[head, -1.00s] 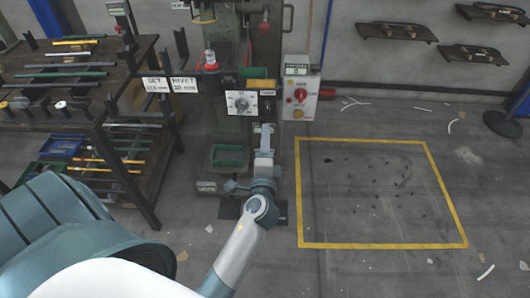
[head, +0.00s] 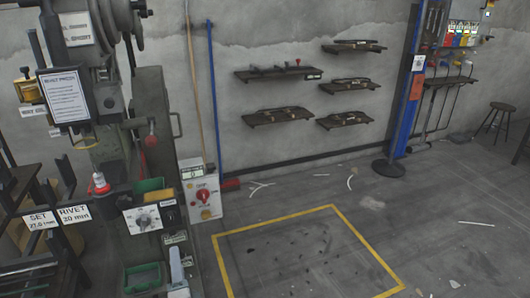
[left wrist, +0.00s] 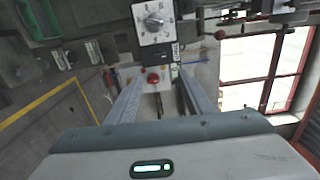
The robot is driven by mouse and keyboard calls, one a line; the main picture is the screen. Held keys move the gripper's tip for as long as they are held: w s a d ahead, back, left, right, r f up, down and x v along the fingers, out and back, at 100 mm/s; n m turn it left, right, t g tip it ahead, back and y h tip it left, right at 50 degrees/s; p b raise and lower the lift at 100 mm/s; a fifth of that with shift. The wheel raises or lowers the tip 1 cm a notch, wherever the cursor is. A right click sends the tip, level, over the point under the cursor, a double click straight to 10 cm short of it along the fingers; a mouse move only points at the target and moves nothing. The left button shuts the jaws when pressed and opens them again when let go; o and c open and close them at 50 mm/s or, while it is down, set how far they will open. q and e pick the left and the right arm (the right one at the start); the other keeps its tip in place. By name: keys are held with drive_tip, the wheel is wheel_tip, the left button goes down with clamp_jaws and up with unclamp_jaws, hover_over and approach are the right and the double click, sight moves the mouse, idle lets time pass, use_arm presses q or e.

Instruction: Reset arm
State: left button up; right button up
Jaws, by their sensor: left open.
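My left gripper (head: 178,268) shows at the bottom edge of the head view, in front of the rivet press (head: 160,125). In the left wrist view its two fingers (left wrist: 158,88) stand apart with nothing held between them. The press's white dial plate (head: 143,218) is above and left of the gripper in the head view. The dial also shows at the top of the left wrist view (left wrist: 153,18). A red knob (left wrist: 153,78) appears between the fingertips there, apart from them as far as I can tell. My right gripper is in neither view.
A control box with a red switch (head: 203,196) stands right of the press. A green bin (head: 142,278) is low on the press, left of the gripper. The yellow-marked floor area (head: 335,208) is clear of large objects. A blue post (head: 408,80) stands farther back.

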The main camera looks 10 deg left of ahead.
use_arm(q)
drive_tip(key=s+d+f+n+g+h+p, duration=0.1)
drive_tip(key=s+d+f+n+g+h, duration=0.3)
drive_tip(key=f, duration=0.9)
drive_tip(key=s+d+f+m+h+p, duration=0.1)
drive_tip(key=d+f+h, duration=0.35)
drive_tip(key=f, duration=0.85)
drive_tip(key=s+d+f+n+g+h+p, duration=0.1)
drive_tip(key=s+d+f+n+g, duration=0.1)
drive_tip(key=s+f, duration=0.7)
drive_tip(key=s+d+f+n+g+h+p, duration=0.1)
drive_tip(key=s+d+f+n+g, duration=0.2)
drive_tip(key=s+f, duration=0.7)
drive_tip(key=shift+s+d+f+n+g, duration=0.3)
drive_tip(key=shift+s+n+g, duration=0.2)
drive_tip(key=shift+s+n, duration=0.55)
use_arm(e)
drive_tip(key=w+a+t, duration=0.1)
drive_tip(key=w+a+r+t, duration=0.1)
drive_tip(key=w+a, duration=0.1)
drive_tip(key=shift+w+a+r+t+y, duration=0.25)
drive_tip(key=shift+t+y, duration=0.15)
use_arm(q)
drive_tip(key=shift+s+m, duration=0.15)
drive_tip(key=shift+m, duration=0.1)
